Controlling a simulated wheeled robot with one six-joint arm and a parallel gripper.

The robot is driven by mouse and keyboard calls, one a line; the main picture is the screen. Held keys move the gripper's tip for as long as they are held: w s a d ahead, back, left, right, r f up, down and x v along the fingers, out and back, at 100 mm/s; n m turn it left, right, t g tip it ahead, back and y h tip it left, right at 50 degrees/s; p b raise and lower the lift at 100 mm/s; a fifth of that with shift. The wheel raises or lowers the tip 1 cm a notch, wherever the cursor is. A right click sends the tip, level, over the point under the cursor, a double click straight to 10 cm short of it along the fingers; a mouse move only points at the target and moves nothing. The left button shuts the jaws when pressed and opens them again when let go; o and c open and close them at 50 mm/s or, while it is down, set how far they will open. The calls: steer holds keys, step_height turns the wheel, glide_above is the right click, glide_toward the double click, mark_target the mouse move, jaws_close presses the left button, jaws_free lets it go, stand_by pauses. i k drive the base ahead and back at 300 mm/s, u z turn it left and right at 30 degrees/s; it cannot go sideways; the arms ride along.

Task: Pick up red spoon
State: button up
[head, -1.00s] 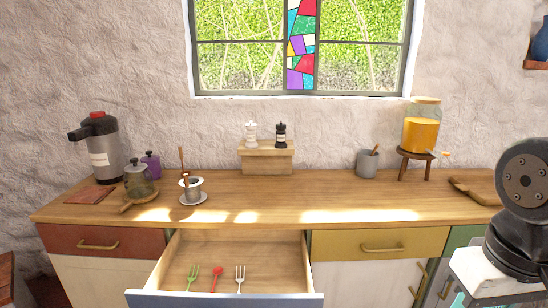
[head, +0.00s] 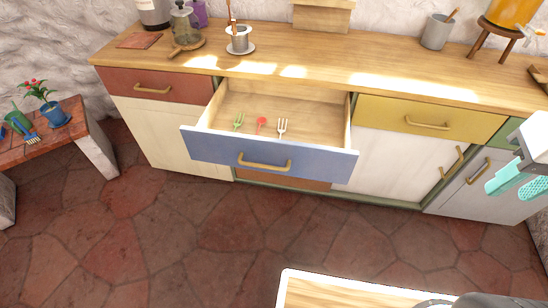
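The red spoon (head: 261,124) lies in the open blue-fronted drawer (head: 225,150) under the counter. It sits between a green fork (head: 239,121) on its left and a white fork (head: 282,127) on its right. The three lie apart, side by side.
The wooden counter (head: 320,75) runs above the drawer, with a grey cup (head: 437,31) and a saucer with a metal cup (head: 238,42). A low bench (head: 85,140) with a potted plant stands at left. The stone floor (head: 180,235) before the drawer is clear.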

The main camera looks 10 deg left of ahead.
mark_target(261, 121)
steer(key=k, duration=0.55)
steer(key=u, duration=1.1)
steer(key=i, duration=1.45)
steer(key=z, duration=0.5)
